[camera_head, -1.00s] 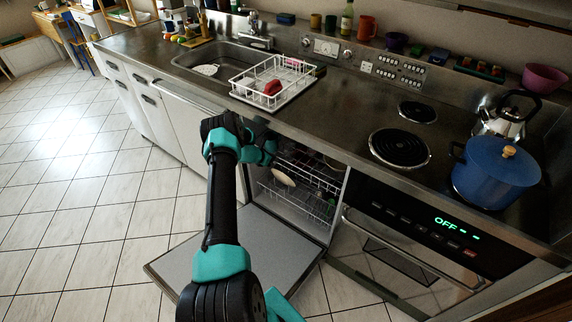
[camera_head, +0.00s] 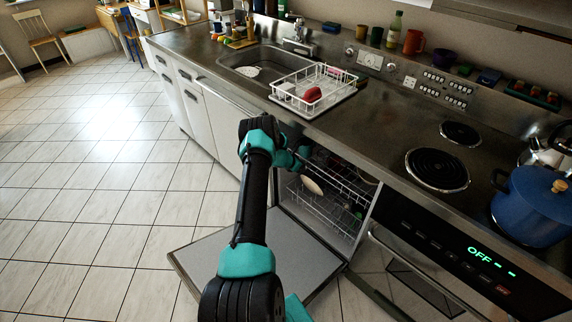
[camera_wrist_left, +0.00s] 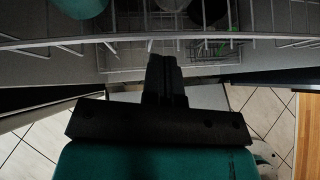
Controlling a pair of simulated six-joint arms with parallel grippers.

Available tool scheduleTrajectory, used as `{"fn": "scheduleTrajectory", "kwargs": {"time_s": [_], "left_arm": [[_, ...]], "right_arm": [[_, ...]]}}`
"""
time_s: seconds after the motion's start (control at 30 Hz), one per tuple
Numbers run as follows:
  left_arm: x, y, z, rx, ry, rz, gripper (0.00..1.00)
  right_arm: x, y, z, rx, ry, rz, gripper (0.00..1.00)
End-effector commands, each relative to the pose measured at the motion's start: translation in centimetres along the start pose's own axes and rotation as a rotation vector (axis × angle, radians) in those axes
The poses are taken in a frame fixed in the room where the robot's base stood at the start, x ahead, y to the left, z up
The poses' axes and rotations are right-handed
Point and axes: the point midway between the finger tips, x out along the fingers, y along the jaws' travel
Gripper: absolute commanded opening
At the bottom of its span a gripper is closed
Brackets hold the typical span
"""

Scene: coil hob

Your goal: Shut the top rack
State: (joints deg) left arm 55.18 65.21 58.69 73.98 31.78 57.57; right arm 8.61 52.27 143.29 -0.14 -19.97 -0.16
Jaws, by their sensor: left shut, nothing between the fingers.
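The dishwasher stands open under the counter, with its door (camera_head: 222,248) folded down flat. The top rack (camera_head: 350,184) is a white wire rack in the upper part of the opening, partly hidden behind my left arm. Its wire rim (camera_wrist_left: 225,38) crosses the top of the left wrist view. My left gripper (camera_wrist_left: 165,62) is shut and empty, its fingertips close to this rim; I cannot tell whether they touch it. In the head view the fingertips are hard to make out against the rack. My right gripper is not in view.
The lower rack (camera_head: 325,213) sits below, with a pale oval dish (camera_head: 312,186) standing near the front. A teal rounded item (camera_wrist_left: 80,6) shows beyond the rim. The counter edge runs above my gripper. The tiled floor (camera_head: 140,205) at left is clear.

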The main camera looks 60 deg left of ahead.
Motion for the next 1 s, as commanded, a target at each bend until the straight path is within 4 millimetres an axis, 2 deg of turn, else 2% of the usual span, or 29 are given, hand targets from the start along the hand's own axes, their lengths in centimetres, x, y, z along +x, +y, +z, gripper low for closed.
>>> {"fn": "scheduleTrajectory", "kwargs": {"time_s": [0.1, 0.6, 0.8, 1.0], "left_arm": [[-0.7, -0.7, -1.1, 0.004, 0.003, -0.012, 0.00], [-9.3, -0.6, -1.0, 0.005, 0.002, -0.014, 0.00], [-10.6, -0.7, -1.0, 0.006, 0.002, -0.015, 0.00], [-10.7, -0.6, -1.0, 0.006, 0.001, -0.015, 0.00]], "right_arm": [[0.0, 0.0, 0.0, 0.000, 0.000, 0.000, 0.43], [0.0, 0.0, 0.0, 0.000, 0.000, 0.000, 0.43], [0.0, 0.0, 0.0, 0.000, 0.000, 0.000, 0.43], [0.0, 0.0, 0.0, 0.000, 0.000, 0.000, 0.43]]}}
